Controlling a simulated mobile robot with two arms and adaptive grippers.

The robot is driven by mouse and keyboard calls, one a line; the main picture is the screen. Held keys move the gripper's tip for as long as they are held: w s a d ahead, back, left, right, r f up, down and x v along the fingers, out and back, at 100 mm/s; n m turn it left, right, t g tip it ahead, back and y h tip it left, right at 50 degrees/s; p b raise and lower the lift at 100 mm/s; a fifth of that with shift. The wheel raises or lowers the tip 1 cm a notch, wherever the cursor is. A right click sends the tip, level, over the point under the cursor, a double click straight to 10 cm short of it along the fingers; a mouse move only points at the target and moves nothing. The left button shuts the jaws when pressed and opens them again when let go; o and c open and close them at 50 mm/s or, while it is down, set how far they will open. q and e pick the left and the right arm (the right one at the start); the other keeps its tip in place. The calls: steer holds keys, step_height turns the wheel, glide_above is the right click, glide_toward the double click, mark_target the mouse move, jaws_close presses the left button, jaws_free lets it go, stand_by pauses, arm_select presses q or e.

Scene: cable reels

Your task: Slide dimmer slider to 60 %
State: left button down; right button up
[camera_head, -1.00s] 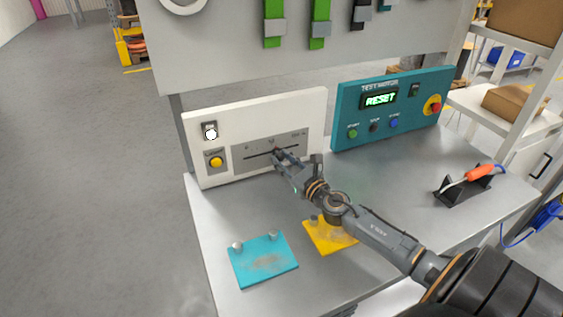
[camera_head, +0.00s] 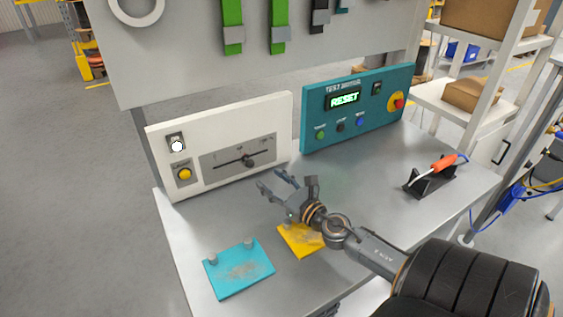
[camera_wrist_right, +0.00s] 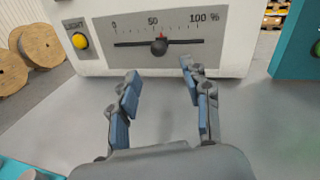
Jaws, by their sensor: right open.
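The dimmer slider's dark round knob (camera_head: 248,161) sits a little right of the middle of its slot, on the grey scale plate (camera_head: 215,159) of the white panel. In the right wrist view the knob (camera_wrist_right: 159,46) is just right of the 50 mark, with a small red mark (camera_wrist_right: 162,36) directly above it. My right gripper (camera_head: 271,181) is open and empty in front of the panel, apart from the knob. In the wrist view its two fingers (camera_wrist_right: 160,72) are spread below the knob on either side. My left gripper is not in view.
The white panel also has a switch (camera_head: 176,143) and a yellow button (camera_head: 184,174). A teal panel (camera_head: 315,122) reading RESET stands to the right. Cyan (camera_head: 238,272) and yellow (camera_head: 296,244) plates lie on the bench. An orange-handled tool (camera_head: 441,163) rests in a black holder.

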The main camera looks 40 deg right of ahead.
steer(key=shift+s, duration=1.85)
